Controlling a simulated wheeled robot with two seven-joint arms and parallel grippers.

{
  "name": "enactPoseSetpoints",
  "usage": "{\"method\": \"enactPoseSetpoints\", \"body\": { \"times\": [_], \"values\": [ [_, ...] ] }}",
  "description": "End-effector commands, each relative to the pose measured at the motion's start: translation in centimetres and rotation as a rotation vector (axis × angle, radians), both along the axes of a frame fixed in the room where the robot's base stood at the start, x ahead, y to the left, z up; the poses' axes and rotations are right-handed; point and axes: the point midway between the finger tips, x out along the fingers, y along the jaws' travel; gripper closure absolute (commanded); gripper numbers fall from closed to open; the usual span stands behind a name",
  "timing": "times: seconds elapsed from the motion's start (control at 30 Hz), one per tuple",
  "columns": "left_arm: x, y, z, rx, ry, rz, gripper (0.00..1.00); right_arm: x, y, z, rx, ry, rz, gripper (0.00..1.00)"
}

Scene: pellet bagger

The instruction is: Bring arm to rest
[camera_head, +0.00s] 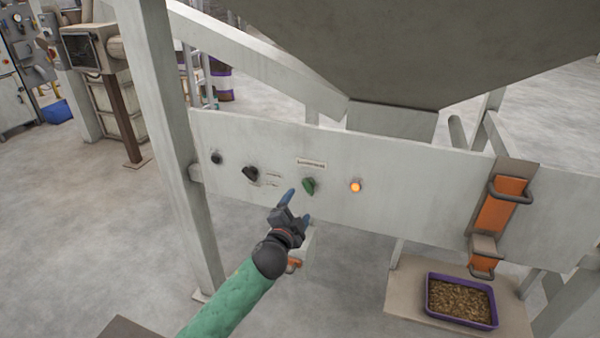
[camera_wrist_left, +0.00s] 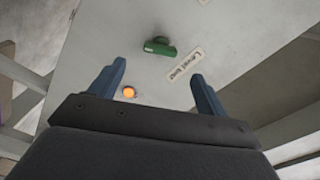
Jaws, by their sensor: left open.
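My left gripper (camera_head: 298,206) is open and empty in front of the grey panel (camera_head: 400,190), just below and left of a green switch knob (camera_head: 309,186). In the left wrist view its two blue fingers (camera_wrist_left: 158,90) stand apart, with the green knob (camera_wrist_left: 160,47) beyond them. A lit orange lamp (camera_head: 356,186) is right of the knob; it also shows in the left wrist view (camera_wrist_left: 129,92). A label (camera_head: 311,163) sits above the knob. I see no contact between fingers and knob, though the exact gap is hard to tell. My right gripper is not in view.
A black knob (camera_head: 250,173) and a small dark button (camera_head: 216,158) are on the panel's left. An orange slide with handles (camera_head: 499,205) is at right, above a purple tray of pellets (camera_head: 429,305).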

Motion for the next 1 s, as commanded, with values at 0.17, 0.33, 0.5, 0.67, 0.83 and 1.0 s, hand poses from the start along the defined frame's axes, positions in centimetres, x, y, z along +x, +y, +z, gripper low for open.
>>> {"method": "enactPoseSetpoints", "body": {
  "times": [0.17,0.33,0.5,0.67,0.83,1.0],
  "values": [
    [0.2,0.5,-0.6,-0.025,0.04,0.031,0.24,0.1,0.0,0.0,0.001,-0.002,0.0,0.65],
    [0.0,2.4,-2.8,-0.08,0.201,0.142,0.24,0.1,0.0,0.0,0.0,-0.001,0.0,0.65],
    [-1.0,4.9,-3.0,-0.161,0.359,0.26,0.24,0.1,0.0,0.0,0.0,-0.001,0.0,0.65],
    [-2.3,6.8,-2.3,-0.243,0.475,0.346,0.24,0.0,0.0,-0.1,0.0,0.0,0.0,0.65],
    [-5.5,8.5,-3.6,-0.332,0.634,0.43,0.24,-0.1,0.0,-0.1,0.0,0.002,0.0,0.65],
    [-9.9,9.8,-6.2,-0.406,0.797,0.499,0.24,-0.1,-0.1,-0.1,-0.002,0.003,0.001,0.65]
  ]
}}
